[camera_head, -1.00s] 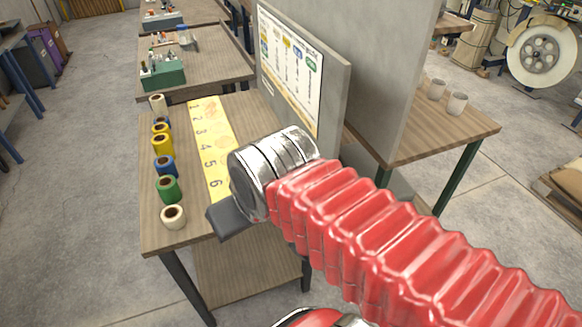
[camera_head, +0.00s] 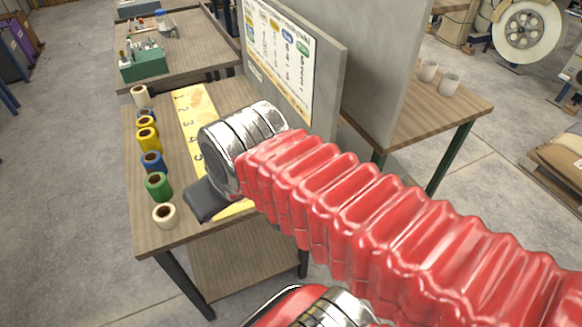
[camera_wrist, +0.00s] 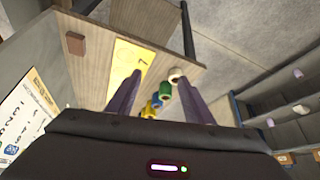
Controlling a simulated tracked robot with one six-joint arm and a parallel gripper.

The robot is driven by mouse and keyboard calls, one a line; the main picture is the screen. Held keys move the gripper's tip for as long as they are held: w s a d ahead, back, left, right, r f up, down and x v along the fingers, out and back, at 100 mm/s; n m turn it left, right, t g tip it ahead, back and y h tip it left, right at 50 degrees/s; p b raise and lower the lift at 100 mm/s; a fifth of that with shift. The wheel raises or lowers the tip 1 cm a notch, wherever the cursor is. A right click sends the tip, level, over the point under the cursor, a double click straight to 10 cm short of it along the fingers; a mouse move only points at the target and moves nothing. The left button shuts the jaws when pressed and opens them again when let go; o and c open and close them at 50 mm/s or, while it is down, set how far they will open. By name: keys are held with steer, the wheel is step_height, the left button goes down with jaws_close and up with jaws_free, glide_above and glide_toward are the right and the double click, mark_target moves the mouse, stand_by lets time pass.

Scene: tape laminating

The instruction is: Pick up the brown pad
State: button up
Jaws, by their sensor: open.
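The brown pad (camera_wrist: 75,43) shows in the wrist view as a small brown block on the wooden table, at the upper left. In the head view I cannot see it; my arm covers part of that table. My gripper (camera_wrist: 159,76) has two dark purple fingers spread apart in the wrist view, with nothing held between them. The pad lies to the left of both fingers and apart from them. In the head view only the dark body of my gripper shows, above the near part of the table; its fingertips are hidden.
Several tape rolls (camera_head: 157,186) stand in a row along the table's left side. A yellow numbered strip (camera_head: 192,118) lies beside them. A grey upright panel with a poster (camera_head: 281,60) borders the right side. Another table with a green box (camera_head: 143,65) stands behind.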

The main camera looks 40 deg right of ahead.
steer(key=o, duration=0.5)
steer(key=w+d+f, duration=0.3)
steer(key=w+d, duration=0.1)
steer(key=d, duration=0.1)
steer(key=shift+d+f+m+g, duration=0.25)
steer(key=shift+d+m+g, duration=0.05)
steer(key=shift+m+g, duration=0.1)
steer(key=d+f+m+g, duration=0.1)
steer(key=d+f, duration=0.6)
steer(key=d, duration=0.4)
steer(key=d+f+m, duration=0.1)
steer(key=d+f, duration=0.7)
steer(key=d, duration=0.3)
steer(key=shift+s+f+g+h, duration=0.15)
steer(key=shift+s+g+h, duration=0.25)
steer(key=shift+s, duration=0.05)
steer(key=w+d, duration=0.1)
steer(key=w, duration=0.2)
steer(key=w+d, duration=0.1)
steer(key=w, duration=0.3)
steer(key=w+d, duration=0.1)
steer(key=w, duration=0.2)
steer(key=shift+w, duration=0.4)
steer(key=shift+w+d+f, duration=0.1)
steer(key=shift+w, duration=0.35)
steer(key=shift+x, duration=2.45)
